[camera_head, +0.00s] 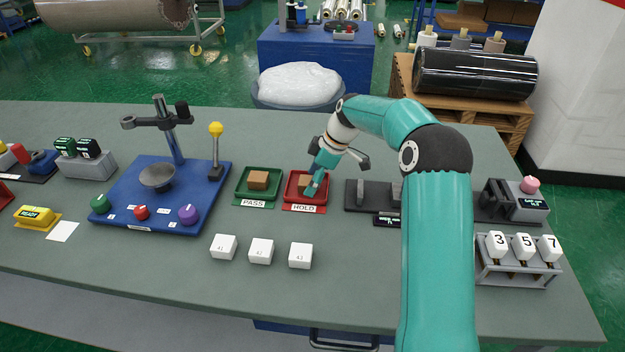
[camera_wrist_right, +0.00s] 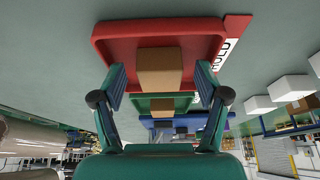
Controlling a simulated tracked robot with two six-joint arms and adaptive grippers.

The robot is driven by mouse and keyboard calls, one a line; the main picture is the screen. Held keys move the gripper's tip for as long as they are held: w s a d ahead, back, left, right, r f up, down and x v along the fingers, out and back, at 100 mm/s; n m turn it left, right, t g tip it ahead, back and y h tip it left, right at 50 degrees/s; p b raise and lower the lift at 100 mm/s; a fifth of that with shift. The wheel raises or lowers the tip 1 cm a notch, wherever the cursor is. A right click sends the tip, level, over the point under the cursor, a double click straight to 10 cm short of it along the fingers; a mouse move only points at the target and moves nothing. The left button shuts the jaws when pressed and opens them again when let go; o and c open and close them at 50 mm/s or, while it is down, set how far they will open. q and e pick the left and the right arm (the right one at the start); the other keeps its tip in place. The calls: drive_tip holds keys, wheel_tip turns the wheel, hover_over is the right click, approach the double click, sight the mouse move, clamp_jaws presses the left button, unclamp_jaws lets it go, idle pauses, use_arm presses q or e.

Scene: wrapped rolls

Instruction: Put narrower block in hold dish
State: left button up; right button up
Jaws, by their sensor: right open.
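The red HOLD dish (camera_head: 291,194) is near the middle of the table, with a brown block (camera_head: 303,180) inside it. My right gripper (camera_head: 313,183) is at this dish and partly hides it. In the right wrist view, the open fingers of my right gripper (camera_wrist_right: 163,80) stand apart, with the brown block (camera_wrist_right: 160,67) between and beyond them on the red dish (camera_wrist_right: 125,45). The green PASS dish (camera_head: 241,196), left of the red one, holds another brown block (camera_head: 258,179). I cannot tell which block is narrower. My left gripper is not in view.
White numbered blocks (camera_head: 261,251) stand in front of the dishes. A blue platform with a post and bowl (camera_head: 157,177) is to the left. A dark fixture (camera_head: 362,195) lies just right of the red dish. A rack with numbered pieces (camera_head: 519,270) is farther right.

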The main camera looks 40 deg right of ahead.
drive_tip(key=v, duration=1.1)
drive_tip(key=shift+r, duration=0.3)
drive_tip(key=shift+d, duration=0.1)
